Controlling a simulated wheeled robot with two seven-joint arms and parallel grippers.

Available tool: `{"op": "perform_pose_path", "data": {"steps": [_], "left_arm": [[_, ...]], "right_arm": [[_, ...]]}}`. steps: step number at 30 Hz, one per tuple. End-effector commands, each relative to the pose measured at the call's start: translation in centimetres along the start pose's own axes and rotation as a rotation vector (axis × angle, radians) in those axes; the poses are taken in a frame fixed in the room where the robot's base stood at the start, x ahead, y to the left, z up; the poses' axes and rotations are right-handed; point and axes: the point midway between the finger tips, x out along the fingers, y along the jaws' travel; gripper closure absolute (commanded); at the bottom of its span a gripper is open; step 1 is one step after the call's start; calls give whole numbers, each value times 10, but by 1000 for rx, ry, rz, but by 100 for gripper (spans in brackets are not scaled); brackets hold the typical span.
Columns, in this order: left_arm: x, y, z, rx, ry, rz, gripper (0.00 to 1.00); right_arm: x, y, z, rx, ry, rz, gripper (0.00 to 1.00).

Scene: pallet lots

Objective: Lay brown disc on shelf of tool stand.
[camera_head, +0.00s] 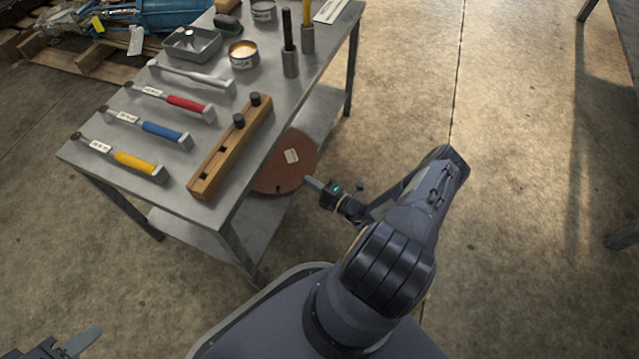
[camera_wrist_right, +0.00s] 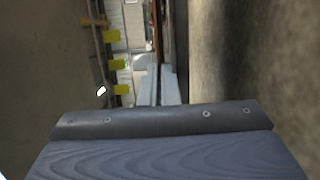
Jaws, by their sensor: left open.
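The brown disc (camera_head: 270,179) with a pale label is under the table top of the tool stand (camera_head: 215,210), at its lower shelf (camera_head: 201,243). The table top hides its left part. I cannot tell whether it rests on the shelf or is just above it. My right gripper (camera_head: 309,181) is at the disc's near right edge. In the right wrist view its fingers (camera_wrist_right: 161,84) are close together, with the disc (camera_wrist_right: 155,25) edge-on as a thin brown strip, and look shut on it. My left gripper (camera_head: 78,343) is open at the bottom left, away from the stand.
On the table top are colour-handled tools (camera_head: 138,163), a wooden block (camera_head: 228,152) with black knobs, a metal tray (camera_head: 192,44) and a tin (camera_head: 243,55). Table legs (camera_head: 240,245) stand near my right arm. A pallet (camera_head: 60,50) is at the upper left.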

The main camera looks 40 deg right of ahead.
Motion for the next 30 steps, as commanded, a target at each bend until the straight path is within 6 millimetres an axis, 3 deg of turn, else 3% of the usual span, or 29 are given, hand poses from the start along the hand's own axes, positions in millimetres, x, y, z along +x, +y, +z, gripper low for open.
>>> {"op": "perform_pose_path", "data": {"steps": [14, 21, 30], "left_arm": [[0, 0, 0, 0, 0, 0, 59], [0, 0, 0, 0, 0, 0, 59], [-1, 0, -1, 0, 0, 0, 59]], "right_arm": [[-1, -11, 0, 0, 0, -1, 100], [-2, -11, 0, 0, 0, -1, 72], [-5, -11, 0, 0, -1, -3, 72]]}}
